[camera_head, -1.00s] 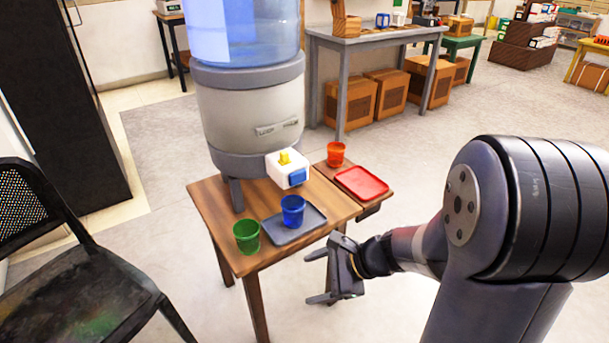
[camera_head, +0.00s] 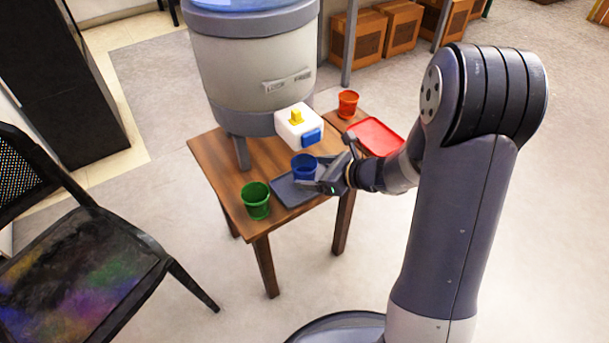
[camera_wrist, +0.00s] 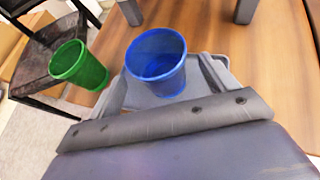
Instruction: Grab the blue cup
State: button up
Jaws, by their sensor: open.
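The blue cup (camera_head: 305,166) stands upright on a grey tray (camera_head: 283,190) on the small wooden table, below the dispenser's tap. My gripper (camera_head: 318,180) is open at the tray's right side, close to the cup, and covers part of it in the head view. In the wrist view the blue cup (camera_wrist: 156,62) is straight ahead, with the open fingers (camera_wrist: 165,85) reaching along both sides of it. I cannot tell whether they touch it.
A green cup (camera_head: 256,200) stands left of the tray; it also shows in the wrist view (camera_wrist: 78,64). A red cup (camera_head: 348,103) and red tray (camera_head: 375,137) are at the right. The water dispenser (camera_head: 250,75) stands behind. A black chair (camera_head: 85,265) is at the left.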

aim_at(295, 162)
jog(key=b+x, duration=0.1)
jog(key=x, duration=0.3)
jog(key=shift+c, duration=0.5)
jog(key=c, duration=1.1)
jog(key=shift+o, duration=0.2)
jog(key=shift+r, duration=0.15)
jog(key=shift+r+p, duration=0.85)
jog(key=shift+r, duration=0.5)
jog(key=s+d+p, duration=0.3)
jog(key=s+d, duration=0.6)
jog(key=d, duration=0.6)
jog(key=shift+s+r, duration=0.25)
jog(key=shift+s, duration=0.15)
